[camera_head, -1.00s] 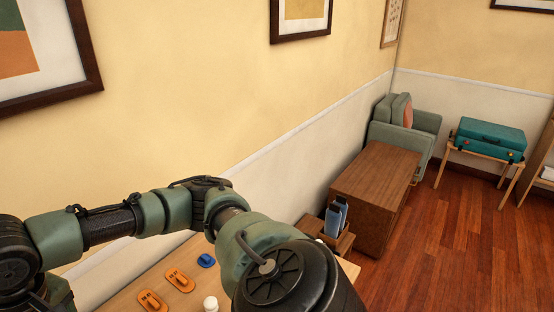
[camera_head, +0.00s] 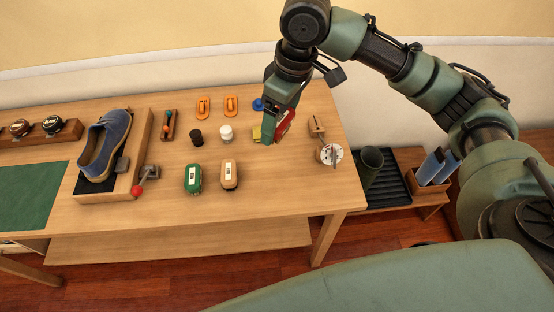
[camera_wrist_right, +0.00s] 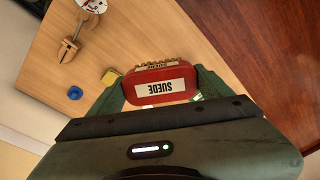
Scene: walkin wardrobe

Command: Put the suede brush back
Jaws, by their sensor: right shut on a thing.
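The suede brush (camera_head: 287,124) is red, and in the right wrist view it shows a white label reading SUEDE (camera_wrist_right: 160,87) and pale bristles along its far edge. My right gripper (camera_head: 276,123) is shut on it, with a finger on each side. It is over the right part of the wooden workbench (camera_head: 285,190); I cannot tell whether the brush touches the top. A green brush (camera_head: 193,179) and a tan brush (camera_head: 229,175) with white labels stand to the left of it. My left gripper is not in view.
A yellow block (camera_head: 257,133) is close beside the gripper. A white jar (camera_head: 226,134), a black jar (camera_head: 196,138) and orange pieces (camera_head: 203,107) are left. A wooden tool (camera_head: 317,127) and a round dial (camera_head: 331,155) are right. A blue shoe (camera_head: 105,145) is far left.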

